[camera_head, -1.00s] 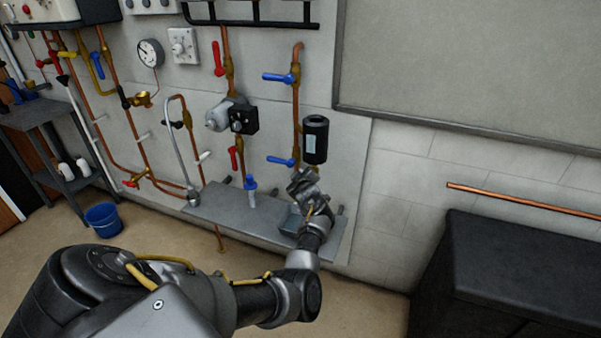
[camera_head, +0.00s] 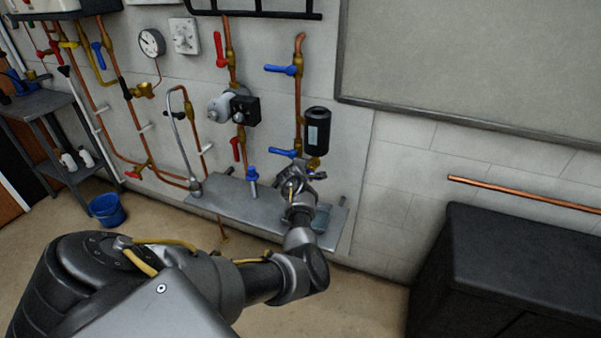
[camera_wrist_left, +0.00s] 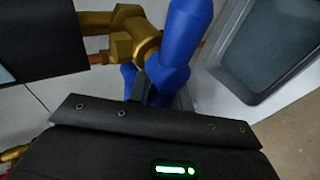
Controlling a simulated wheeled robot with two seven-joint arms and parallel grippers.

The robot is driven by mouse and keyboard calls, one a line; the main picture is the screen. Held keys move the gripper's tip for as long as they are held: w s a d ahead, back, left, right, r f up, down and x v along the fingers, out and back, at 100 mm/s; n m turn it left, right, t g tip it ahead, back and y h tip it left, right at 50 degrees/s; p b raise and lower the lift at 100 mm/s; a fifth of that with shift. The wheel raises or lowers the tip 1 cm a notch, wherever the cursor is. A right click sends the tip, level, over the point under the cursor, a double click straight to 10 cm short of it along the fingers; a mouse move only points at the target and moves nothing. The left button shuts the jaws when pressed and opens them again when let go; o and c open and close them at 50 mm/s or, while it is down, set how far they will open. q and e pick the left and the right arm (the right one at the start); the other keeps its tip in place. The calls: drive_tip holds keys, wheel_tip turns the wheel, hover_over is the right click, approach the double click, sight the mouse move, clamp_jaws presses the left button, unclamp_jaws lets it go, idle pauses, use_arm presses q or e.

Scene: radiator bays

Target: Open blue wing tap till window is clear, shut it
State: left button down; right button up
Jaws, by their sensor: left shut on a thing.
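A black canister (camera_head: 317,132) with a pale window strip (camera_head: 312,136) hangs on the wall beside the right copper pipe. What is behind the strip is too small to tell. A brass fitting (camera_head: 314,163) sits under the canister and also shows in the left wrist view (camera_wrist_left: 125,42). The blue wing tap (camera_wrist_left: 181,45) is on that fitting, with one wing toward the camera. My left gripper (camera_head: 303,172) is just below the canister, shut on the blue wing tap; its fingertips are partly hidden behind the dark palm in the left wrist view. My right gripper is not in view.
A grey tray (camera_head: 322,217) stands on the metal shelf (camera_head: 225,203) beneath the tap. Blue lever handles (camera_head: 280,69) and red ones (camera_head: 221,50) sit on nearby pipes. A black cabinet (camera_head: 510,260) stands at the right. Floor at the lower middle is clear.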

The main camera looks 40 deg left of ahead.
use_arm(q)
drive_tip(key=shift+f, duration=0.1)
idle(0.4)
drive_tip(key=c, duration=1.3)
unclamp_jaws()
drive_tip(key=v, duration=1.1)
drive_tip(key=shift+f, duration=0.1)
